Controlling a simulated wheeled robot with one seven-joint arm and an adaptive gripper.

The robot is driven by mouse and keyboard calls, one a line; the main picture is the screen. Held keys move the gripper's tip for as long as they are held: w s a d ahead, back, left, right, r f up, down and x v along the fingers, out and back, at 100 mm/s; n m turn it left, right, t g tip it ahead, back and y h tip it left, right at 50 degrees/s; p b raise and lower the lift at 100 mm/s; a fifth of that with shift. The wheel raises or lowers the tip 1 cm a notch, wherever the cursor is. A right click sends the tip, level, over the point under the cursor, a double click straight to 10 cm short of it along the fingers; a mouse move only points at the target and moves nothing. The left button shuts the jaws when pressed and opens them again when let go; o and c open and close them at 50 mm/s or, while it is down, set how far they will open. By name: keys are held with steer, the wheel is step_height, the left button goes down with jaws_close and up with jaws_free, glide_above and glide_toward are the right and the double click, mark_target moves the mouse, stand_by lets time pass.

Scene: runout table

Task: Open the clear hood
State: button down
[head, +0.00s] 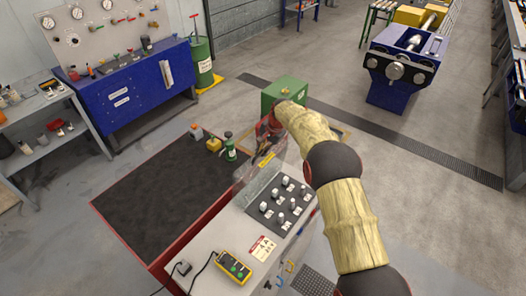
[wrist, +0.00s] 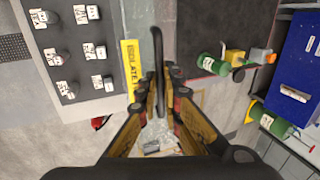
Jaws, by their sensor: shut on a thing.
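The clear hood (head: 250,178) stands tilted up from the sloped dark panel with white-labelled knobs (head: 283,200), leaving the knobs uncovered. It carries a yellow label (wrist: 131,66), readable in part in the wrist view. My gripper (wrist: 160,88) is shut on the hood's dark bar handle (wrist: 158,48), which runs between the fingers. In the head view my gripper (head: 264,149) is at the hood's raised upper edge, and my arm hides part of what is behind. The hood's hinge line is hard to make out.
A dark mat-topped table (head: 150,195) lies left of the panel, with a small green bottle (head: 230,150) and small blocks at its far edge. A yellow pendant box (head: 233,266) lies in front. A green box (head: 285,92) stands behind my gripper.

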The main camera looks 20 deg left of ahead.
steer(key=c, duration=2)
jaws_free()
steer(key=shift+r, duration=0.1)
steer(key=v, duration=1.2)
steer(key=shift+s, duration=0.1)
